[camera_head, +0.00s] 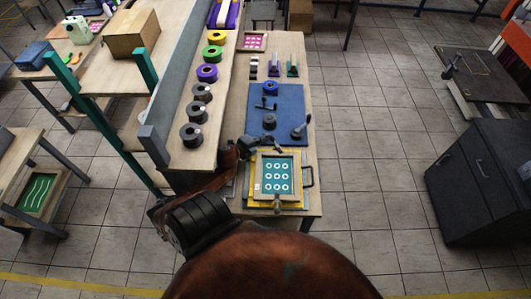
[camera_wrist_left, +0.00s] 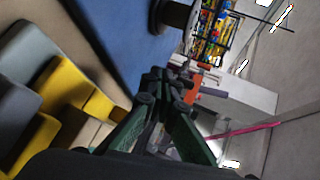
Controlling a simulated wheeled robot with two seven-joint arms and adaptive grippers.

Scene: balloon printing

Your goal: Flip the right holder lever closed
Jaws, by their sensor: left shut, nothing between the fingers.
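The printing frame (camera_head: 292,158) has a pale border and a teal sheet with white rings. It lies on a yellow base (camera_head: 302,203) at the near end of the bench. A dark loop handle (camera_head: 309,177) sticks out on its right side. A small lever-like part (camera_head: 277,206) shows at the near edge. I cannot tell which part is the right holder lever. My left gripper (camera_head: 254,146) is at the frame's far left corner, partly merged with dark parts there. In the left wrist view its green-black fingers (camera_wrist_left: 168,84) are shut and empty. My right gripper is not in view.
A blue mat (camera_head: 284,95) with dark tools lies beyond the frame. A raised shelf on the left holds several tape-like rolls (camera_head: 202,92). A dark cabinet (camera_head: 475,180) stands at the right. The tiled floor between bench and cabinet is clear.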

